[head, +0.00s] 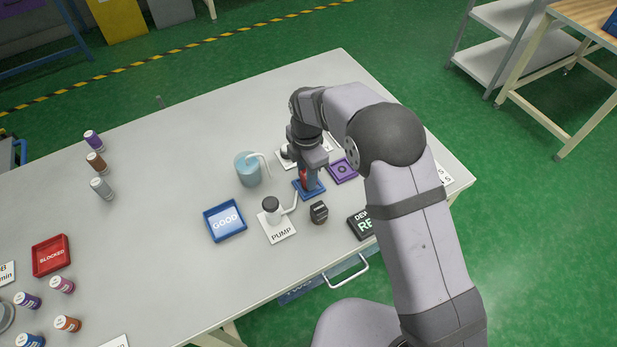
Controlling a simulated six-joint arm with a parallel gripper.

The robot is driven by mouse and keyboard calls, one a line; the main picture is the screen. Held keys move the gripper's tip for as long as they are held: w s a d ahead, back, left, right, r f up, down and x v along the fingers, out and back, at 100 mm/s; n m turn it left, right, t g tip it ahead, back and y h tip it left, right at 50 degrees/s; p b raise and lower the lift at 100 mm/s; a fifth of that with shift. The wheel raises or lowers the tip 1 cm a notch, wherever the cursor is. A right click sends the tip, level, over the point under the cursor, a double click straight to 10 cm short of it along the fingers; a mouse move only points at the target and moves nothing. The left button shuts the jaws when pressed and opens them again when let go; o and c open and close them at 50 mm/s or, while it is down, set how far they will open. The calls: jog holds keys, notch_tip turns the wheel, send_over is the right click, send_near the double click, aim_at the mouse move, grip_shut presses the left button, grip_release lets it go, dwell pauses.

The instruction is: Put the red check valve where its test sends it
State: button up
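The red check valve (303,179) shows as a small red patch at my gripper, over a blue square pad (310,194). My gripper (310,181) points down at it and hides most of it. I cannot tell whether the fingers are closed on the valve or whether it rests on the pad. A white pump (271,206) with a dark top and a spout stands on a plate marked PUMP, left of the pad. A blue tray marked GOOD (211,234) lies further left. A red tray marked BLOCKED (37,264) lies at the far left.
A clear jug of bluish liquid (248,170) stands behind the pump. A small dark block (319,212), a purple square fixture (343,170) and a dark sign (360,225), partly hidden by my arm, are nearby. Several capped vials stand at left. The table's middle left is clear.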

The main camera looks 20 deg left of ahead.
grip_shut()
jog(key=shift+r, duration=0.15)
jog(key=shift+w+r, duration=0.1)
jog(key=shift+r, duration=0.1)
notch_tip(320, 180, up, 9)
jog(key=shift+r+b, duration=0.2)
jog(key=shift+b, duration=0.8)
jog(key=shift+d, duration=0.15)
jog(key=w+d+f+m+p, duration=0.1)
jog(key=w+d+f+m, duration=0.15)
jog(key=w+d, duration=0.6)
jog(key=w+d+f+m+p, duration=0.1)
jog(key=w+d+f+m, duration=0.15)
jog(key=w+d, duration=0.6)
jog(key=shift+s+d+r+n, duration=0.1)
jog(key=shift+d+r+n, duration=0.25)
jog(key=shift+r+n, duration=0.45)
jog(key=shift+s+d+r+n, duration=0.1)
jog(key=shift+d+r+n, duration=0.3)
jog(key=shift+r+n, duration=0.35)
jog(key=shift+s+d+r+n, duration=0.1)
jog(key=shift+d+r+n, duration=0.25)
jog(key=shift+r+n, duration=0.45)
